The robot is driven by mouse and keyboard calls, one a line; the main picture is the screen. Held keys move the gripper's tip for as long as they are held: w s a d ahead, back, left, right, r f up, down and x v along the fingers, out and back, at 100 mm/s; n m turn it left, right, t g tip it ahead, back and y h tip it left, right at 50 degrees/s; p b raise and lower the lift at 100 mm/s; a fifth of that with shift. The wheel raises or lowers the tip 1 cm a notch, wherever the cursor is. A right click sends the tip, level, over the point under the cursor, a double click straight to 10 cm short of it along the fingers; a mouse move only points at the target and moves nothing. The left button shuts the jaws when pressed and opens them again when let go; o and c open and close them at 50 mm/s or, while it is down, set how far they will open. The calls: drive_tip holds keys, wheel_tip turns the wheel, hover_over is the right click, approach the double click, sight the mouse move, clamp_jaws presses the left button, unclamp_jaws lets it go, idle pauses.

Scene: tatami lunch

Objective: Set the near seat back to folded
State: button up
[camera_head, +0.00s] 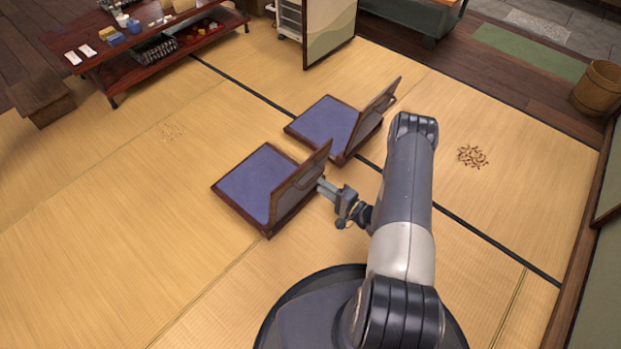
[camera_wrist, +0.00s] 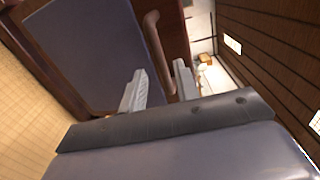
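The near seat (camera_head: 252,182) is a legless floor chair with a blue-purple cushion and dark wood frame. Its seat back (camera_head: 300,182) stands raised and tilted at the right side of the cushion. My gripper (camera_head: 324,187) is behind that back, close to its rear face. In the wrist view, my gripper (camera_wrist: 160,68) is open, with its two pale fingers on either side of a curved wooden bar (camera_wrist: 154,38) on the back. A gap seems to show beside the bar; contact cannot be told. The head view hides most of the bar.
A second, similar seat (camera_head: 325,121) with its back raised stands just beyond. A low wooden table (camera_head: 150,62) with small items is at the upper left. Brown scattered bits (camera_head: 472,156) lie on the mat at right. The tatami at left is mostly clear.

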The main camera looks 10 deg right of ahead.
sight(313, 178)
drive_tip(key=shift+b+x, duration=0.45)
drive_tip(key=shift+x, duration=2.25)
drive_tip(key=shift+c, duration=0.3)
clamp_jaws()
